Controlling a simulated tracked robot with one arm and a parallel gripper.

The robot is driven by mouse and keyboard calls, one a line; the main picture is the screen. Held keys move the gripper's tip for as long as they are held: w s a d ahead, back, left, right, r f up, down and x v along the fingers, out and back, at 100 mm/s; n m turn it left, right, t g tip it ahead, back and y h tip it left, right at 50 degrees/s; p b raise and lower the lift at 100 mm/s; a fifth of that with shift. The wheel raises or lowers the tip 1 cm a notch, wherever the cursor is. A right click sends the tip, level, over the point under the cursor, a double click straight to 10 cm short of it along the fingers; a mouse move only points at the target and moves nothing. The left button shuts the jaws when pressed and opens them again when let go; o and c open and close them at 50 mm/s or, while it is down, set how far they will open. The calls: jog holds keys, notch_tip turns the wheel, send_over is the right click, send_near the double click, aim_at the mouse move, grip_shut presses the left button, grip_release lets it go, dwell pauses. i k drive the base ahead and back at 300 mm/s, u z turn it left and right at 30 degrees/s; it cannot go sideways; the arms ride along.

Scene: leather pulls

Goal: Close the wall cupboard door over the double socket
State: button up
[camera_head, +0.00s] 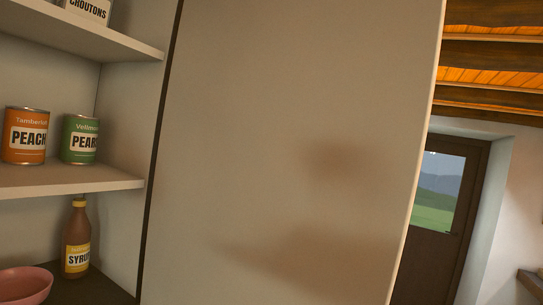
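A wall cupboard door (290,130) stands open and fills the middle of the view, a plain pale beige panel. Its left edge meets the cupboard side along a dark vertical strip, and its free edge is at the right. Soft brownish shadows lie on its lower right face. The open cupboard shelves (75,176) show at the left. The double socket is not in view, and no leather pull shows. My gripper is not in view.
The shelves hold a peach can (26,135), a pear can (80,139), a crouton box (90,10), a syrup bottle (77,240) and a pink bowl (24,286). Right of the panel are a dark glazed room door (437,215) and a beamed ceiling (490,60).

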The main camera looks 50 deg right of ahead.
aim_at(293, 134)
jog(key=u, duration=2)
jog(key=k, duration=2.35)
jog(key=z, duration=1.5)
jog(key=i, duration=1)
